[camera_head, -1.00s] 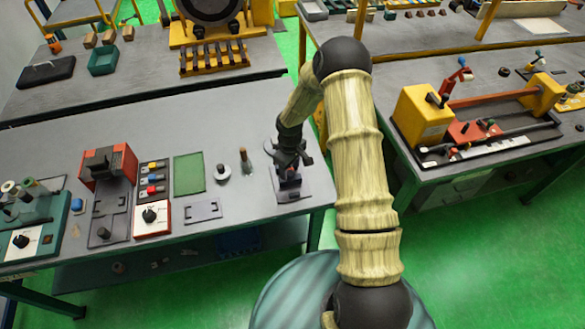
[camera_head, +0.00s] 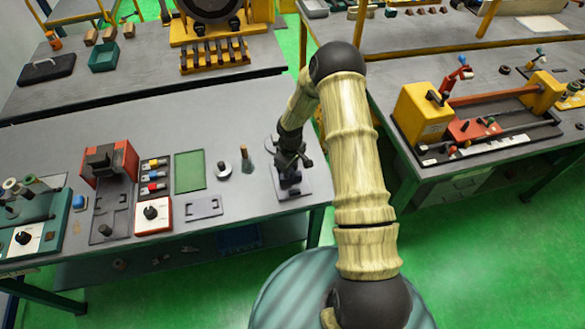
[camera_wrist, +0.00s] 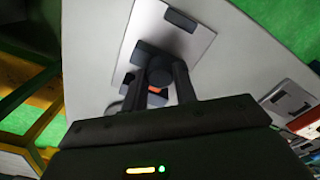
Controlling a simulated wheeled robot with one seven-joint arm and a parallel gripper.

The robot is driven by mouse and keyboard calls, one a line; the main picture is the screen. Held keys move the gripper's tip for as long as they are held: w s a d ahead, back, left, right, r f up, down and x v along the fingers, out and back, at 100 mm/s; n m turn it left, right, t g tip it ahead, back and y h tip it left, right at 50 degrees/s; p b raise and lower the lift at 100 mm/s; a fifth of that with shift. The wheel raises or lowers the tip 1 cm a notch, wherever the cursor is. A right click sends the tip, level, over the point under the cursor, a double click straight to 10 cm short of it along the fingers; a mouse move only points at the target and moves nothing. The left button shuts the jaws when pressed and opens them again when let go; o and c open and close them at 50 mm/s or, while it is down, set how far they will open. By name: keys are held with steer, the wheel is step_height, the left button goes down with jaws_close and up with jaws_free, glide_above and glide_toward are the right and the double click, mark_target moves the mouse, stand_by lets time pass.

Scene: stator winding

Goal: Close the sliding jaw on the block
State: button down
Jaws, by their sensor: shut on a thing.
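A small vise on a pale plate (camera_head: 302,185) stands near the right end of the near bench. Its plate also shows in the wrist view (camera_wrist: 196,42), with a dark fixed block-like end (camera_wrist: 181,19). My gripper (camera_head: 289,166) points down over the vise. In the wrist view my gripper (camera_wrist: 161,80) has its two fingers shut on a dark round knob (camera_wrist: 160,70), which looks to be part of the sliding jaw (camera_wrist: 148,53). Orange-red bits (camera_wrist: 157,89) show between the fingers; I cannot tell whether they are the block. The fingers and knob hide the jaw's contact.
The bench's front edge is close to the plate. A yellow machine (camera_head: 425,112) stands on the right bench.

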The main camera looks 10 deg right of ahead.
steer(key=shift+w, duration=0.25)
steer(key=c, duration=1.1)
jaws_free()
step_height(320, 180, up, 18)
steer(key=b, duration=0.4)
steer(key=shift+f+b, duration=0.25)
steer(key=shift+b, duration=0.15)
